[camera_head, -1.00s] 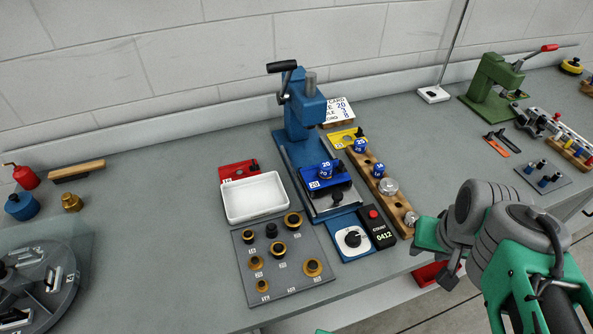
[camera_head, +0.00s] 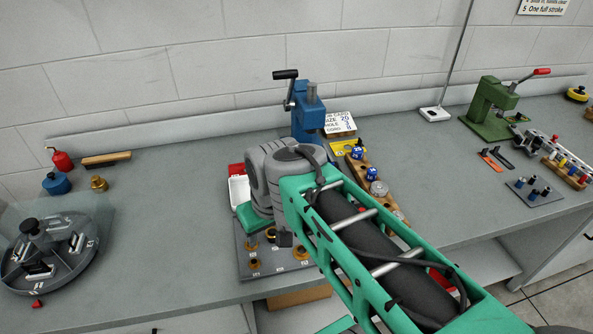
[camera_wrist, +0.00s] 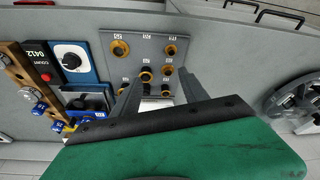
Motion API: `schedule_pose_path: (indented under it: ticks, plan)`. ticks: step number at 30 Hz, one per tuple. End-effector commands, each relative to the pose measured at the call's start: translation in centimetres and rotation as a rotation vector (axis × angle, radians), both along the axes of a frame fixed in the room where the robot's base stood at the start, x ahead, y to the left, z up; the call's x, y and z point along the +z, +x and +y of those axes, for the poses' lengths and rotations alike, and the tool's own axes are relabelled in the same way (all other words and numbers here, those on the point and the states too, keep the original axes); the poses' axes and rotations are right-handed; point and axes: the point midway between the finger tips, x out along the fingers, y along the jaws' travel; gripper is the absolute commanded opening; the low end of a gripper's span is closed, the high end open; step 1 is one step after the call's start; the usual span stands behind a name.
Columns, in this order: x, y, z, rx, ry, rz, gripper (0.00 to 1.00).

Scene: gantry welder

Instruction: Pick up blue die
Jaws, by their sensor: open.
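Two small blue dies with white numbers stand in a wooden rack (camera_head: 398,212) right of the blue press: a far one (camera_head: 357,152) and a nearer one (camera_head: 371,174). In the wrist view they show at the left, the nearer one (camera_wrist: 38,109) and the far one (camera_wrist: 57,126). The pictures do not settle which die is meant. The press's front and lower bed are hidden behind my arm in the head view. My gripper (camera_wrist: 160,78) is open and empty, its fingers over the grey plate with brass-ringed pieces and the white tray. Its fingers are hidden in the head view.
The blue press (camera_head: 309,118) stands behind my arm. The grey plate (camera_wrist: 118,46) holds several ringed pieces; the white tray (camera_head: 239,190) lies behind it. A round grey carousel (camera_head: 62,262) is at left, a green press (camera_head: 490,110) at right. The left bench is mostly clear.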

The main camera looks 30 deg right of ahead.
Motion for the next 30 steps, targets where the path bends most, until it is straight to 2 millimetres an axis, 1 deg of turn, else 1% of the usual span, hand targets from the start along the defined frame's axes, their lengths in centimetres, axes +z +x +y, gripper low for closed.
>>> schedule_pose_path:
  ticks: [1,2,3,5,6,8,9,12,15,17,19,26,30]
  plan:
    - [1.4,2.2,-1.3,0.018,-0.002,0.018,0.57]
    - [2.1,3.7,-2.2,0.040,-0.005,0.027,0.58]
    - [3.0,5.8,-3.8,0.076,-0.007,0.043,0.58]
    - [4.0,9.2,-6.9,0.140,-0.010,0.065,0.58]
    - [4.3,11.3,-9.4,0.185,-0.013,0.078,0.58]
    - [4.3,13.8,-13.3,0.253,-0.013,0.096,0.58]
    - [4.0,15.1,-15.9,0.295,-0.016,0.104,0.58]
    - [2.8,16.8,-21.7,0.386,-0.020,0.121,0.58]
    - [1.8,17.3,-25.5,0.446,-0.024,0.128,0.58]
    - [1.3,17.4,-26.5,0.465,-0.027,0.130,0.58]
    - [0.6,17.5,-26.9,0.475,-0.027,0.131,0.58]
    - [-2.5,18.0,-26.4,0.477,-0.027,0.131,0.58]
    - [-5.0,18.3,-26.2,0.475,-0.028,0.131,0.58]
